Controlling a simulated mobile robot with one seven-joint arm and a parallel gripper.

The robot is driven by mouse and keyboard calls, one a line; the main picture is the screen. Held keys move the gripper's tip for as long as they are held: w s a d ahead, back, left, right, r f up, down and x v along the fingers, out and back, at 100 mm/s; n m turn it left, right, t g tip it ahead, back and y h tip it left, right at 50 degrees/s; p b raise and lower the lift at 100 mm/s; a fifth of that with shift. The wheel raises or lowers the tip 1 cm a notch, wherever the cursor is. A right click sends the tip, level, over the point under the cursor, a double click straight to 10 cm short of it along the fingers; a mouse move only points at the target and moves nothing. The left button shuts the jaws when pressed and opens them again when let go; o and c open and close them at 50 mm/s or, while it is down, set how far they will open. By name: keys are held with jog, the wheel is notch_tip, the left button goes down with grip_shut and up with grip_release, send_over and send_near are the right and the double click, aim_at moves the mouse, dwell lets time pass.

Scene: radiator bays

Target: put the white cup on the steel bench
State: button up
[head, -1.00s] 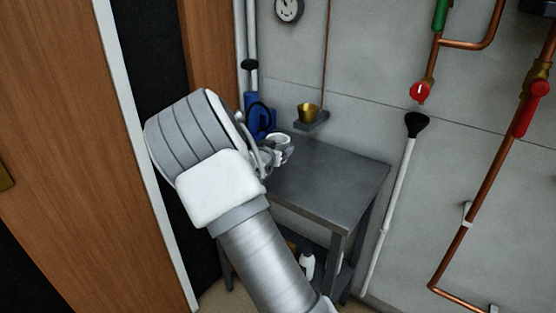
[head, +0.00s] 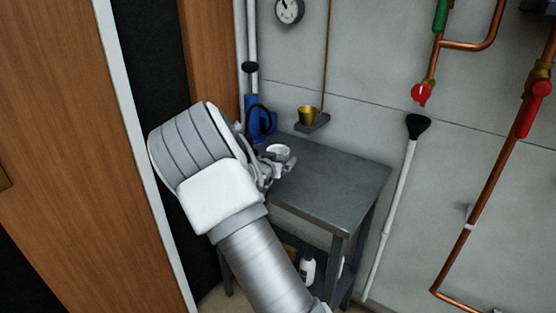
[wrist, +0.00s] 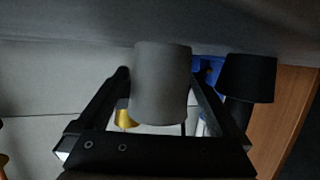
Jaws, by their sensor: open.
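The white cup (head: 278,150) is upright at the left end of the steel bench (head: 335,185), and looks to stand on its top. In the wrist view, which is upside down, the cup (wrist: 162,85) is a shaded grey cylinder between my fingers, its base against the dark bench top (wrist: 160,18). My gripper (wrist: 160,74) is open around the cup, with a finger close on each side. I cannot tell whether either finger touches it. In the head view my gripper (head: 275,168) is partly hidden by my wrist.
A brass cup (head: 307,115) sits on a small wall shelf behind the bench. A blue device (head: 262,115) stands at the back left. A white bottle (head: 307,270) is on the lower shelf. A black-headed pole (head: 395,200) leans right of the bench. The right bench top is clear.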

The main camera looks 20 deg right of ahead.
jog(key=shift+a+r, duration=0.1)
jog(key=shift+r, duration=0.25)
jog(key=p+v, duration=0.2)
jog(key=v, duration=0.9)
jog(key=shift+s+a+r+p, duration=0.1)
jog(key=shift+s+p, duration=0.15)
jog(key=shift+p, duration=0.1)
jog(key=s+a+r+n+g+y, duration=0.1)
jog(key=s+a+r+n+y, duration=0.1)
jog(key=s+a+r+y, duration=0.4)
jog(key=s+a+r+n+g+y, duration=0.25)
jog(key=s+a+y, duration=0.2)
jog(key=s, duration=0.35)
jog(key=s+d+r+n+g, duration=0.1)
jog(key=s, duration=0.9)
jog(key=s+d+r+n+g+h, duration=0.1)
jog(key=s+d+r+n, duration=0.1)
jog(key=s, duration=0.8)
jog(key=shift+d, duration=0.35)
jog(key=shift+s+g+h, duration=0.1)
jog(key=shift+g+h, duration=0.15)
